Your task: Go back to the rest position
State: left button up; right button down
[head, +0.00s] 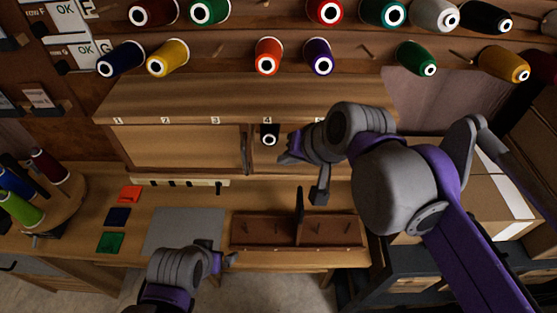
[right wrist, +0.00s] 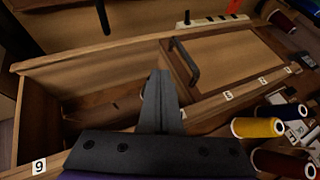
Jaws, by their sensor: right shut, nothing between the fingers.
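My right gripper (head: 284,157) is in front of the numbered wooden cabinet, beside the opening under label 4. Its fingers are shut and empty; in the right wrist view the closed fingertips (right wrist: 159,75) point toward the cabinet's open compartment. A black spool (head: 269,135) with a white end sits in that opening, close to the gripper. In the right wrist view a pale edge shows behind the fingers, mostly hidden. My left gripper (head: 231,259) is low in the head view, near the front edge of the bench; whether its fingers are open is unclear.
Thread spools (head: 268,56) stick out on pegs above the cabinet (head: 165,100). A brown pegged tray (head: 260,235) and a grey mat (head: 183,232) lie on the bench. A spool carousel (head: 65,205) stands left, cardboard boxes (head: 490,205) right. A cabinet door handle (right wrist: 186,66) protrudes near my right gripper.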

jog(key=s+d+f+h, duration=0.2)
jog(key=s+d+f, duration=0.4)
jog(key=d+f, duration=0.4)
jog(key=s+d+f+h, duration=0.3)
jog(key=s+d+f, duration=0.4)
jog(key=d+f, duration=0.2)
jog(key=shift+s+d+f, duration=0.2)
jog(key=shift+d+f, duration=0.15)
jog(key=shift+f, duration=0.4)
